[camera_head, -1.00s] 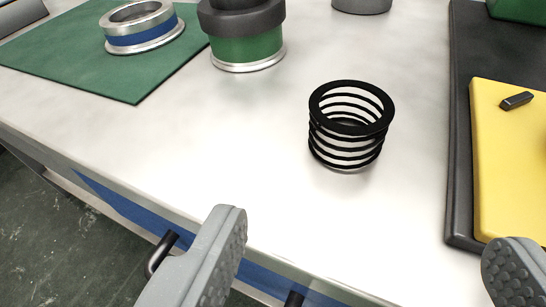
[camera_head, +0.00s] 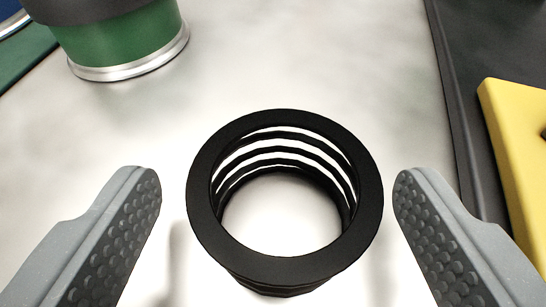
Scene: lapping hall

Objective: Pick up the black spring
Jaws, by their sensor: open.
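The black spring (camera_head: 285,266) stands upright on the pale table, seen from above through its open top ring. My gripper (camera_head: 277,190) is open, with one grey padded finger to the left of the spring and one to the right. Gaps show between each finger and the ring, so neither appears to touch it. The lower coils are mostly hidden under the top ring.
A green and dark grey cylinder with a silver base rim (camera_head: 120,40) stands at the upper left. A dark tray or mat edge (camera_head: 455,110) runs along the right, with a yellow block (camera_head: 515,150) on it. The table (camera_head: 320,50) behind the spring is clear.

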